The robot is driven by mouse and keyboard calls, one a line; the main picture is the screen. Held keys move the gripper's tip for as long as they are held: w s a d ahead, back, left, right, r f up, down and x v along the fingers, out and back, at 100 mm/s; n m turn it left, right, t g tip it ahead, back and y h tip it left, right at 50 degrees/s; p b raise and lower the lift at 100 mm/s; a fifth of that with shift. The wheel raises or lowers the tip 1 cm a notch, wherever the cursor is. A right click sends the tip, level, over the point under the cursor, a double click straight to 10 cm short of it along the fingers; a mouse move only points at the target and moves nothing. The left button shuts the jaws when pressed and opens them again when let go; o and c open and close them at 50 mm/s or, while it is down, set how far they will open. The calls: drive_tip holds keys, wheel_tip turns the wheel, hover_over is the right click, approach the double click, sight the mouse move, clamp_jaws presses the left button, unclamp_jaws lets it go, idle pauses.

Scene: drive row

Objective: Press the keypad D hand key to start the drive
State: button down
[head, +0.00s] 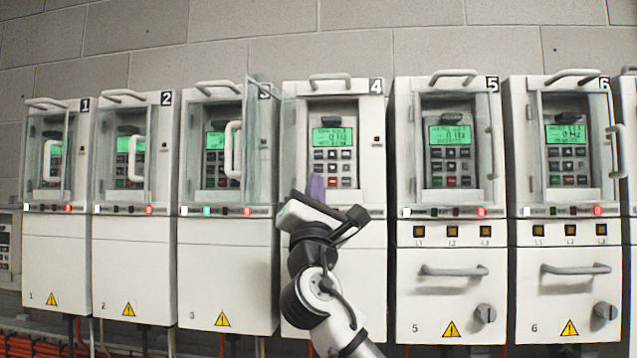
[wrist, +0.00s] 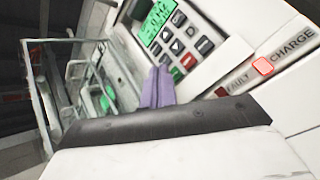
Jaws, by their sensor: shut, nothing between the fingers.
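The keypad (head: 332,162) of drive 4 sits under a lit green screen (head: 332,137) in an open recess. No letter D is readable on any keypad. My gripper (head: 316,187) has purple fingers, shut and empty, near the lower left of this keypad. In the wrist view the fingers (wrist: 157,88) overlap the area beside the lower keys, and a red key (wrist: 188,60) shows to their right. A green sliver (wrist: 176,73) shows by the fingertips; the key there is partly hidden. Contact with a key cannot be told.
A clear door panel (head: 262,115) stands swung out left of drive 4, close to my gripper. Neighbouring drives 3 (head: 228,270) and 5 (head: 450,250) flank it. A red light labelled CHARGE (wrist: 263,66) is lit in the wrist view.

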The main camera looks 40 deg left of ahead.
drive_tip(key=shift+w+a, duration=0.25)
drive_tip(key=shift+w, duration=0.1)
drive_tip(key=shift+w+a, duration=0.2)
drive_tip(key=shift+w, duration=0.1)
idle(0.8)
drive_tip(key=shift+s+d, duration=0.45)
drive_tip(key=shift+s, duration=0.2)
idle(0.3)
drive_tip(key=s+d, duration=0.1)
drive_tip(key=s, duration=0.2)
drive_tip(key=s+d+b, duration=0.1)
drive_tip(key=shift+s+d, duration=0.15)
drive_tip(key=shift+d, duration=0.15)
idle(1.5)
